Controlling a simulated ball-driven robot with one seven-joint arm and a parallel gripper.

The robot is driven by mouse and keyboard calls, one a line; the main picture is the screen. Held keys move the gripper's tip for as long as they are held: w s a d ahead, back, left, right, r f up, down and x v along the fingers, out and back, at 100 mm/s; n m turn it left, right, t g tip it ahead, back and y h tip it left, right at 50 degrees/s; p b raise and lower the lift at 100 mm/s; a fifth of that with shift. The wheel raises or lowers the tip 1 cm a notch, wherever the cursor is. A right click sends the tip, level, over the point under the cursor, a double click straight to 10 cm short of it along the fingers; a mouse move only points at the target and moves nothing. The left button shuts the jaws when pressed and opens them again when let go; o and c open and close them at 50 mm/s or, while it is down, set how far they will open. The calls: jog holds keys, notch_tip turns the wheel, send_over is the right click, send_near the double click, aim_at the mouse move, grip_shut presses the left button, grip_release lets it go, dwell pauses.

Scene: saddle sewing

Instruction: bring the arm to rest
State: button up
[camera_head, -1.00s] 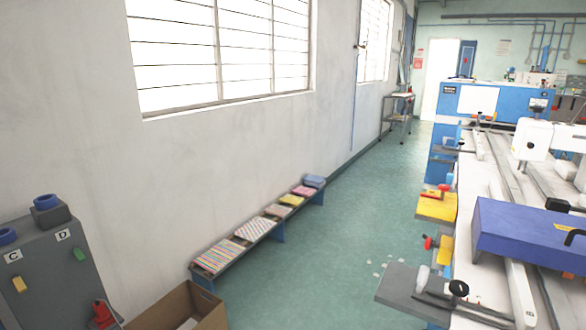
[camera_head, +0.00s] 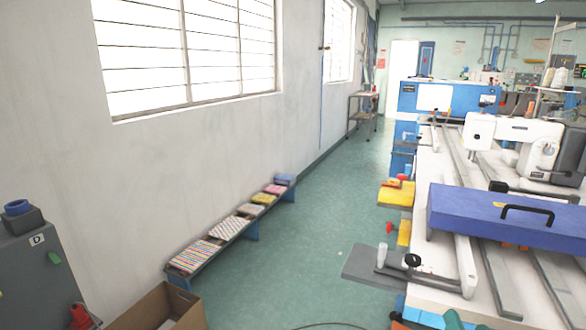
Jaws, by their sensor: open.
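Neither my arm nor my gripper can be made out in the head view. The view looks down a green-floored aisle between a white wall with windows and a long work table (camera_head: 437,180). On the table stand a white sewing machine (camera_head: 520,130) and a long blue box with a black handle (camera_head: 480,215).
A low bench with folded fabrics (camera_head: 222,228) runs along the wall. An open cardboard box (camera_head: 160,308) and a grey cabinet marked D (camera_head: 35,270) stand at the lower left. A grey plate (camera_head: 362,265) juts from the table into the aisle. The aisle floor (camera_head: 300,265) is mostly clear.

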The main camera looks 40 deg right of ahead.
jog(key=w+a+f+m+g+y+p, duration=0.2)
jog(key=a+f+m+g+y, duration=0.6)
jog(key=a+f+m, duration=0.8)
jog(key=f+m+y, duration=0.1)
jog(key=m+y, duration=0.2)
jog(key=shift+w+a+m+p, duration=0.15)
jog(key=shift+a+m+p, duration=0.05)
jog(key=shift+m+p, duration=0.1)
jog(key=a+y, duration=0.1)
jog(key=a, duration=0.1)
jog(key=s+a+f+g+y, duration=0.1)
jog(key=a, duration=0.2)
jog(key=a+m+g+y, duration=0.1)
jog(key=a, duration=0.1)
jog(key=shift+s+a+f, duration=0.15)
jog(key=shift+s+f, duration=0.1)
jog(key=shift+s, duration=0.05)
jog(key=shift+c, duration=0.2)
